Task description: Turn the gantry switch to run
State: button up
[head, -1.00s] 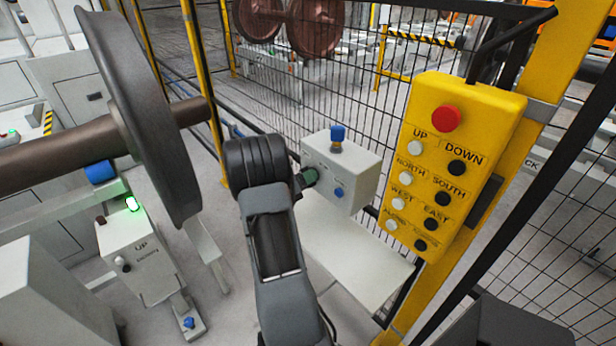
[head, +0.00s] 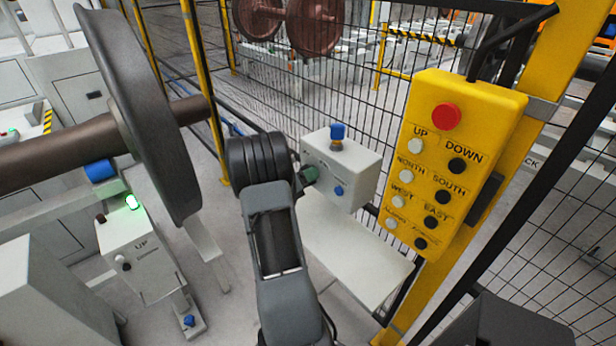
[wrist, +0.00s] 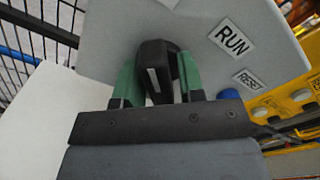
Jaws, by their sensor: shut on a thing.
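The gantry switch box (head: 352,182) is a light grey box on a white shelf by the mesh fence, with a blue lamp on top. In the wrist view its face (wrist: 120,30) carries a RUN label (wrist: 233,39) and a RESET label (wrist: 248,80). The black switch knob (wrist: 156,65) has a white mark line and lies left of the RUN label. My gripper (wrist: 158,85) has green fingers, one on each side of the knob, and is shut on it. In the head view my gripper (head: 308,175) meets the box's left side, the knob hidden there.
A blue reset button (wrist: 230,95) sits right of the fingers; it also shows in the head view (head: 339,191). The yellow pendant (head: 452,165) hangs at the right on a yellow post. A wheelset (head: 150,120) and a lamp-lit UP/DOWN box (head: 138,255) stand left.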

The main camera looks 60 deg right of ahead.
jog(key=shift+f, duration=0.15)
jog(key=m+b, duration=0.3)
jog(key=shift+f+b, duration=0.15)
jog(key=shift+b, duration=0.25)
jog(key=m+b, duration=0.9)
jog(key=b, duration=0.2)
jog(key=shift+f+m+b, duration=0.1)
jog(key=shift+m+b, duration=0.2)
jog(key=shift+b, duration=0.1)
jog(key=m+b, duration=0.4)
jog(key=b, duration=0.2)
jog(key=shift+r+m+b, duration=0.25)
jog(key=shift+m+b, duration=0.3)
jog(key=shift+m, duration=0.05)
jog(key=shift+r, duration=0.1)
